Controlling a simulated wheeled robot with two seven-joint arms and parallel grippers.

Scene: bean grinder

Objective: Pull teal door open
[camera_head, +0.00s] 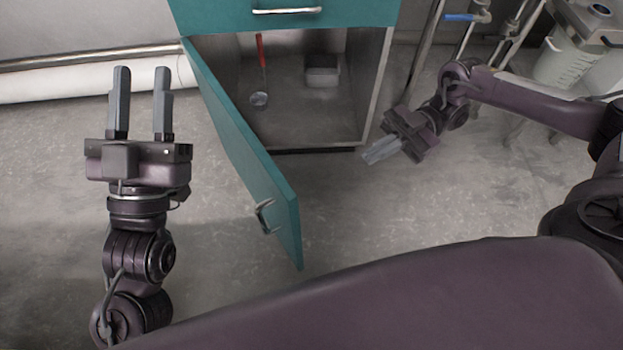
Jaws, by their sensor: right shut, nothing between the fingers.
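The teal door (238,140) stands swung open, hinged on the left side of the cabinet (372,85), its free edge pointing toward me. Its metal handle (264,216) is on the outer face near the free edge. My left gripper (143,95) is open and empty, left of the door and apart from it, fingers pointing away from me. My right gripper (377,152) is shut and empty, right of the door and in front of the cabinet's right side, apart from the handle.
Inside the cabinet are a red-handled ladle (260,70) and a metal container (322,70). A teal drawer (285,15) is shut above. Pipes (90,57) run along the wall at left. A pale bucket (560,65) stands at the back right. The floor around the door is clear.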

